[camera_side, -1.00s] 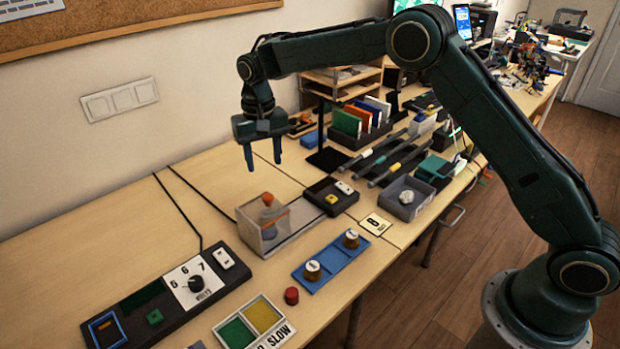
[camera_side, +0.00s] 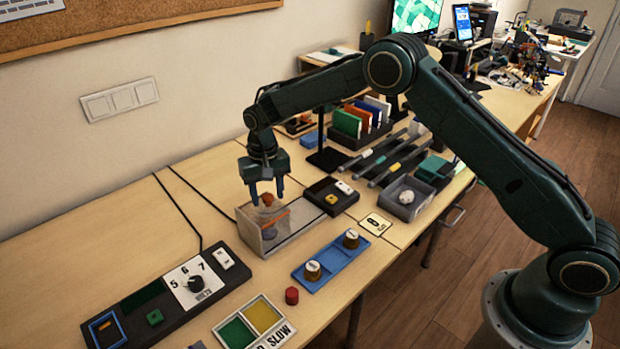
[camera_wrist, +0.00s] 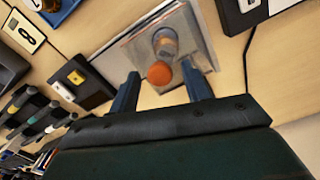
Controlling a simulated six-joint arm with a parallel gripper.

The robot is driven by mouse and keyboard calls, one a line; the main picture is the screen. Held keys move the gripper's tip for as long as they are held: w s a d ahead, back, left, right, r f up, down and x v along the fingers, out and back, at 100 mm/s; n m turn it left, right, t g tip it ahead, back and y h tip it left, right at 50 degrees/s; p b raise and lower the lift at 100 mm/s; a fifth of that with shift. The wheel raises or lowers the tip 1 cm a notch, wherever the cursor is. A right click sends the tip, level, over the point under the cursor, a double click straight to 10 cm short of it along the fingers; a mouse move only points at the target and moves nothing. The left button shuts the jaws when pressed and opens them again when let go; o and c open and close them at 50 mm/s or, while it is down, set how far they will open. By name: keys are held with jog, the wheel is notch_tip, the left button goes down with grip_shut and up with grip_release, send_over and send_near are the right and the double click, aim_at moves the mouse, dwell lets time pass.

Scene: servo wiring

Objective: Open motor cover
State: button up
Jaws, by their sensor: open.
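The motor cover (camera_side: 250,234) is a clear box-like housing on the table in the middle of the side view. An orange-topped knob (camera_side: 267,200) stands up from it. The wrist view shows the cover (camera_wrist: 125,60) from above, with the round orange knob (camera_wrist: 160,73) between the fingers' lines. My gripper (camera_side: 266,195) is directly above the cover, its two fingers pointing down on either side of the knob's top. In the wrist view my gripper (camera_wrist: 161,92) is open, with gaps between the knob and both fingers. Exact finger depth is hard to tell.
A black switch box (camera_side: 331,197) stands right behind the cover. A blue tray (camera_side: 331,262) with two capped knobs lies in front of it. A dial panel (camera_side: 168,295) is at the front left.

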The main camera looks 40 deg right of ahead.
jog(key=shift+c, duration=0.5)
grip_shut()
jog(key=d, duration=1.1)
jog(key=shift+d, duration=0.25)
jog(key=shift+w+r, duration=0.1)
jog(key=shift+o, duration=0.5)
grip_release()
jog(key=shift+r, duration=0.1)
